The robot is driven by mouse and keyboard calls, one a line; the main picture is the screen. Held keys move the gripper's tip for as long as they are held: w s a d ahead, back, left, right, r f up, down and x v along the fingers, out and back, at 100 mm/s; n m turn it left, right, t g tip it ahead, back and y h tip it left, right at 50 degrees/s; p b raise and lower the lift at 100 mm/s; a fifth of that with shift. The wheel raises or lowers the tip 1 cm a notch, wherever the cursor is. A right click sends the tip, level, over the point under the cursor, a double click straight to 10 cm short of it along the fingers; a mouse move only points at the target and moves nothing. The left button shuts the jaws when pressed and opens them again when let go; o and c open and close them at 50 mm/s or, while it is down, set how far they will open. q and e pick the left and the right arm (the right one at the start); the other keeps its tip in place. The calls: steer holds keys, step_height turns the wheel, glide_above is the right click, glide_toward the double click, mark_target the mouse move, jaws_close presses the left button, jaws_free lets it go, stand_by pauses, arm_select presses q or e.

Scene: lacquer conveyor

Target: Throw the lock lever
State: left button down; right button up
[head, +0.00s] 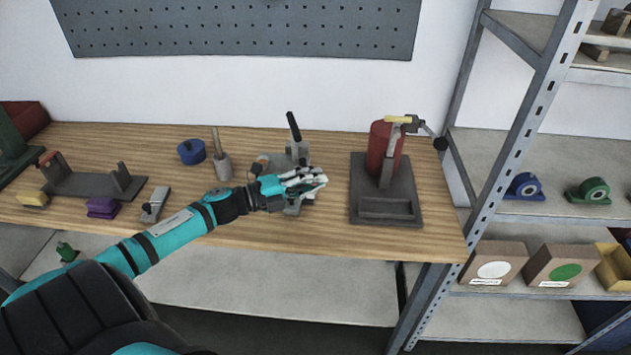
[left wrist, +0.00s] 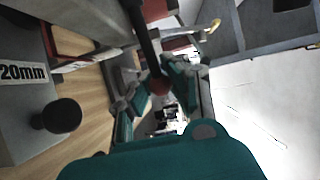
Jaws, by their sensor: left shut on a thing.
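My left gripper (head: 318,181) reaches in from the left, in front of a grey bench device (head: 297,150) with an upright black handle (head: 293,126). I take this to be the lock lever. In the head view the hand hides that grasp. The wrist view also shows a grey block marked "20mm" (left wrist: 22,73) and a black knob (left wrist: 60,116). My right gripper is not in view.
A red cylinder device (head: 380,145) with a black-knobbed arm stands on a dark base (head: 408,205) to the right. A pot (head: 222,166), a blue round part (head: 191,151) and a grey fixture (head: 90,184) are to the left.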

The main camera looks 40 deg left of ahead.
arm_select(q)
steer(key=shift+f, duration=0.1)
steer(key=c, duration=1.2)
jaws_free()
steer(key=shift+o, duration=0.2)
steer(key=shift+s, duration=0.1)
steer(key=v, duration=1.2)
